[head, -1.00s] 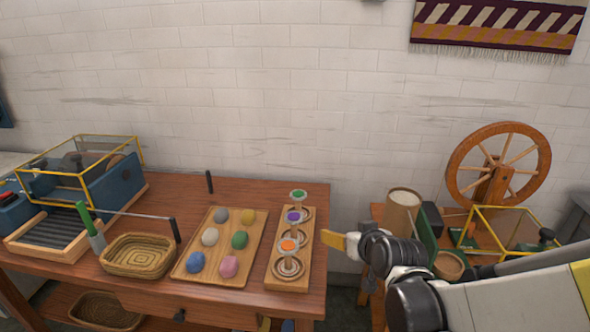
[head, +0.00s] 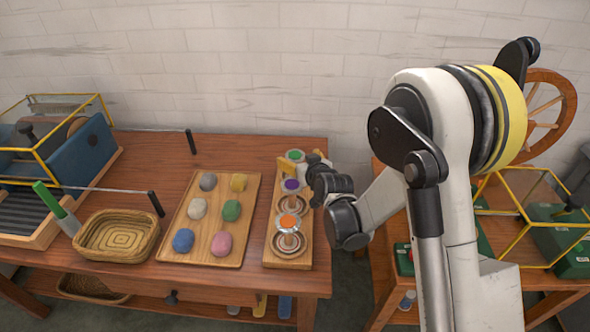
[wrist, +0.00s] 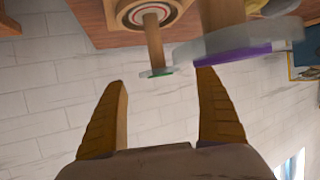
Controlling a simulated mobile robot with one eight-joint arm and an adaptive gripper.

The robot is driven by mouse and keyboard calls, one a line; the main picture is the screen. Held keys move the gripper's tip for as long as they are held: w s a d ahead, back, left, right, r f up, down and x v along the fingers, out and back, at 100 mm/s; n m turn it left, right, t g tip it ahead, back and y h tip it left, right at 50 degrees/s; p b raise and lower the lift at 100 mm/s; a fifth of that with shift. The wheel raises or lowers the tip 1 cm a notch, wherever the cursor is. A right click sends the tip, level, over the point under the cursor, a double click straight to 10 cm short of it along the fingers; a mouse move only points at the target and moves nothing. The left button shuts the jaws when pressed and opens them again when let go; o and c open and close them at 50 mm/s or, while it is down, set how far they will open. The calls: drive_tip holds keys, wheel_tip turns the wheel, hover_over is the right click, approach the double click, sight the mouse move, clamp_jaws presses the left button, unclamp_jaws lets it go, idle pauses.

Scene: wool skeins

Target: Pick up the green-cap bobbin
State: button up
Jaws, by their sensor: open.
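The green-cap bobbin (head: 295,155) stands at the far end of the wooden bobbin rack (head: 271,251). In the wrist view its wooden shaft and green cap (wrist: 156,72) show just beyond the gap between my fingertips. My gripper (head: 299,165) is open and empty, over the rack's far end; its fingers (wrist: 162,80) also show in the wrist view. The purple-cap bobbin (head: 291,184) stands close by, its cap (wrist: 240,53) large near my right fingertip in the wrist view. My wrist partly hides the rack's far end.
A wooden tray (head: 180,233) with several coloured wool balls lies left of the rack. A woven basket (head: 120,237) sits further left. A spinning wheel (head: 567,98) and yellow-framed glass box (head: 530,205) stand on the right-hand table. The brick wall is behind.

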sight(295, 155)
drive_tip(key=b+x, duration=0.1)
drive_tip(key=x, duration=0.2)
drive_tip(key=shift+f, duration=0.2)
drive_tip(key=shift+w+a, duration=0.15)
drive_tip(key=shift+w, duration=0.3)
drive_tip(key=shift+c, duration=0.2)
drive_tip(key=c, duration=1.2)
drive_tip(key=shift+r, duration=0.1)
drive_tip(key=shift+c, duration=0.2)
